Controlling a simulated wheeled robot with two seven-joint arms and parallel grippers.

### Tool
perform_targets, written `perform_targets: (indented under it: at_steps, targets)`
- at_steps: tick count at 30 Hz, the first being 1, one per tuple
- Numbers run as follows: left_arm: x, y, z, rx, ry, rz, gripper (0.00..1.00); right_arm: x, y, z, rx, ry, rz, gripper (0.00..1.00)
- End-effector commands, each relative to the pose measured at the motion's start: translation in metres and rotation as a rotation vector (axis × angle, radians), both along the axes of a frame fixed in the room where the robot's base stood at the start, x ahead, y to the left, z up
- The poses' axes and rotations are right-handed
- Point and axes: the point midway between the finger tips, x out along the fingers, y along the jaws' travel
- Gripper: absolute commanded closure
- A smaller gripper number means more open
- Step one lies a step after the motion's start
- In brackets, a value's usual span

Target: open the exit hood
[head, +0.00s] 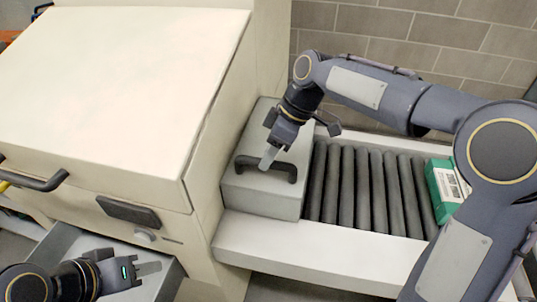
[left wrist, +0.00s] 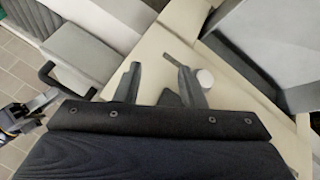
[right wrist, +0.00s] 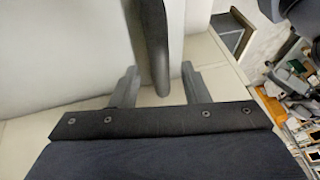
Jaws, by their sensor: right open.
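The exit hood (head: 262,198) is a grey box at the machine's right side, over the near end of the rollers. It looks shut. Its black bar handle (head: 284,168) is on the top. My right gripper (head: 269,157) is at this handle, pointing down. In the right wrist view the dark handle bar (right wrist: 150,40) runs between the two open fingers, with gaps either side. My left gripper (head: 148,268) is open and empty, low in front of the machine. The hood (left wrist: 80,52) also shows in the left wrist view.
The cream machine (head: 110,80) has a sloped lid with a black handle (head: 35,182). A dark panel (head: 128,212) and round knob (head: 144,236) are on its front, above a grey tray (head: 60,245). A green box (head: 442,190) lies at the far end of the rollers (head: 365,185).

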Motion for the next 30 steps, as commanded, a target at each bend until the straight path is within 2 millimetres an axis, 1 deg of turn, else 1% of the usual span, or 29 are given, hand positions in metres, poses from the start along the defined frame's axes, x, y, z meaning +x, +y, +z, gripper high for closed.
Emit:
perform_targets:
  at_steps: [1, 4, 11, 12, 21, 30]
  targets:
    - [0.0000, 0.0000, 0.0002, 0.000, 0.000, 0.000, 0.64, -0.0007, 0.0021, -0.0044, -0.001, 0.001, 0.001, 0.59]
    - [0.0000, 0.0000, 0.0002, 0.000, 0.000, 0.000, 0.64, -0.0008, 0.0041, -0.0088, 0.000, 0.000, 0.000, 0.59]
    - [0.0000, 0.0001, 0.0001, 0.000, 0.000, 0.000, 0.64, -0.0006, 0.0045, -0.0098, 0.001, -0.001, -0.001, 0.59]
    - [0.0000, 0.0001, 0.0001, 0.000, 0.000, 0.000, 0.64, -0.0006, 0.0044, -0.0098, 0.001, -0.001, -0.001, 0.60]
    - [0.0000, 0.0000, 0.0002, 0.000, 0.000, 0.000, 0.64, -0.0007, 0.0043, -0.0097, 0.001, -0.001, -0.001, 0.99]
    - [0.0001, 0.0000, 0.0032, 0.000, 0.000, 0.000, 0.64, -0.0003, 0.0040, -0.0070, 0.001, 0.004, -0.002, 1.00]
